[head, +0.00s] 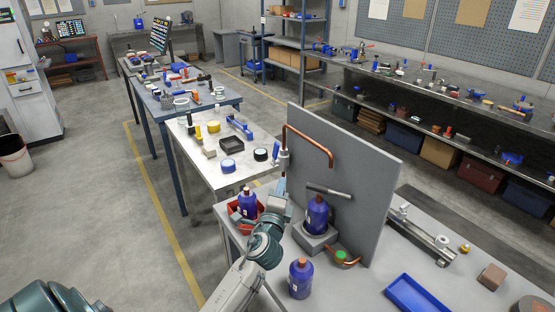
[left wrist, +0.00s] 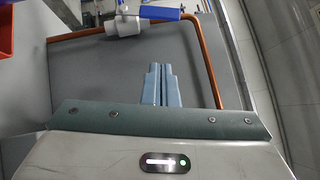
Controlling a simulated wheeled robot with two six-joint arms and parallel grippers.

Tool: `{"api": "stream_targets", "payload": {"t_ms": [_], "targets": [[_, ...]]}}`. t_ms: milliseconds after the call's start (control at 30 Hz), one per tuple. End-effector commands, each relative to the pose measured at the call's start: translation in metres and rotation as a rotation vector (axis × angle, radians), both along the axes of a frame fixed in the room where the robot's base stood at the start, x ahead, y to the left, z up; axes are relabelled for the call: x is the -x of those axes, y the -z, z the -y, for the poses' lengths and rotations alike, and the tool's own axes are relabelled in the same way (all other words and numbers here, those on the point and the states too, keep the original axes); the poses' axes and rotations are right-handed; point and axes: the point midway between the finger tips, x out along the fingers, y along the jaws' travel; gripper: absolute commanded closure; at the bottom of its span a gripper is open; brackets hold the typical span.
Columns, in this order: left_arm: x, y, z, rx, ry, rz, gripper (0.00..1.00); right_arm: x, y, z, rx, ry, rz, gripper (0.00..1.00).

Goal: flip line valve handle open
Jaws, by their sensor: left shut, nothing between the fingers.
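The line valve (head: 284,160) has a pale body on the copper pipe at the left edge of the upright grey panel (head: 370,190). Its blue handle (head: 276,148) shows beside the pipe. In the left wrist view the white valve body (left wrist: 125,26) is at the top, and the blue handle (left wrist: 162,13) lies roughly along the pipe. My left gripper (head: 282,184) is just below the valve in the head view. Its fingers (left wrist: 157,70) are together, empty, and apart from the handle in the left wrist view. My right gripper is not in view.
The copper pipe (head: 310,139) bends across the panel. A blue bottle (head: 317,216) stands on a grey block before it. Another bottle (head: 300,279) stands nearer. A red bin (head: 234,208) is at left. A blue tray (head: 416,296) lies at right.

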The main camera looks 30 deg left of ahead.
Motion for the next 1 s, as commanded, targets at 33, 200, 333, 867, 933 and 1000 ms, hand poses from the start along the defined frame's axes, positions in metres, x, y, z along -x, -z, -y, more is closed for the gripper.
{"api": "stream_targets", "payload": {"t_ms": [33,200,333,867,933,1000], "targets": [[-0.011,-0.007,-0.005,-0.001,-0.001,0.001,1.0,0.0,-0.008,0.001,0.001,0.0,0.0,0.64],[-0.045,-0.013,-0.018,0.001,-0.001,0.0,1.0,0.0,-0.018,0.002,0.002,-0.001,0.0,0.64],[-0.064,-0.019,-0.032,-0.002,-0.003,-0.002,1.0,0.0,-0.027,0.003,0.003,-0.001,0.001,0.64],[-0.074,-0.023,-0.059,0.005,-0.001,0.0,1.0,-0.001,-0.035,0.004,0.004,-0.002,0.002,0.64],[-0.074,-0.023,-0.059,0.005,-0.001,0.0,1.0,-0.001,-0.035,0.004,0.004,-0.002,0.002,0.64],[-0.074,-0.023,-0.06,0.005,-0.001,0.0,1.0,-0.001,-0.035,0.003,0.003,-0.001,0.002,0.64]]}}
